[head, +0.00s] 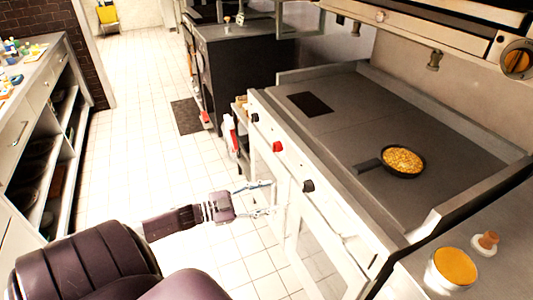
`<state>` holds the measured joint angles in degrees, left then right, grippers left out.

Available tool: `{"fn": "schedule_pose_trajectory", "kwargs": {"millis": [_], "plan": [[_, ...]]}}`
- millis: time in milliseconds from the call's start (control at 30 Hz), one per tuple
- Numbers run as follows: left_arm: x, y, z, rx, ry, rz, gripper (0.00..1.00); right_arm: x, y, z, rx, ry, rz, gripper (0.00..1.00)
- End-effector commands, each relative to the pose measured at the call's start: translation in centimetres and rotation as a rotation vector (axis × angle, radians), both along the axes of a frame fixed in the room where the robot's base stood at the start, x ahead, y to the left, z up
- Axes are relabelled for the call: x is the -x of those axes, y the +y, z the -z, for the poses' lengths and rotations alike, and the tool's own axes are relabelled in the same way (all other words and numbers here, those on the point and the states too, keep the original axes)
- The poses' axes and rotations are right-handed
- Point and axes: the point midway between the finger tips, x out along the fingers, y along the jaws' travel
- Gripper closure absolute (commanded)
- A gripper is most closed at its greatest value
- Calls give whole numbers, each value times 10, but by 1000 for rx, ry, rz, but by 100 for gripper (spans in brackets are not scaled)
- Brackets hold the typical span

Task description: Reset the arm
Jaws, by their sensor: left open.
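My left gripper (262,198) shows in the head view, reaching in from the lower left. Its two fingers are apart, and no object shows between them. It is in front of the white front of the stove (345,222), below the control knobs; whether it touches the front I cannot tell. My right gripper is not in view.
A dark pan (422,172) with yellow food sits on the cooktop. A round container (452,268) with an orange top stands on the right counter. Shelving (45,150) lines the left. The tiled aisle (140,110) between is largely clear, with a dark mat (186,116).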

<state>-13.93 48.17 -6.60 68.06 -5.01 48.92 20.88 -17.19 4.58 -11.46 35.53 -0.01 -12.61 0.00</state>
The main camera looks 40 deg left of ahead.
Motion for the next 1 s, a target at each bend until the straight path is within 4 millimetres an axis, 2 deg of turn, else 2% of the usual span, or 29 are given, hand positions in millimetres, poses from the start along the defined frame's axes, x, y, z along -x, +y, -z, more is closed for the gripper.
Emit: {"fn": "schedule_pose_trajectory", "kwargs": {"millis": [467,567,667,767,800,867,900,1000], "plan": [[0,0,0,0,0,0,51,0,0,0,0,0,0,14],[1,2,9,1,13,-18,51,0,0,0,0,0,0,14],[6,8,41,4,69,-86,51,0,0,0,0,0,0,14],[21,16,100,2,177,-201,51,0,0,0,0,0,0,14],[30,18,128,-1,234,-253,51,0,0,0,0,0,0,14],[49,18,171,-6,323,-323,51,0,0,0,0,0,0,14],[63,16,199,-11,385,-366,51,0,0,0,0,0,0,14],[103,5,263,-25,539,-453,51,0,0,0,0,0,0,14]]}}
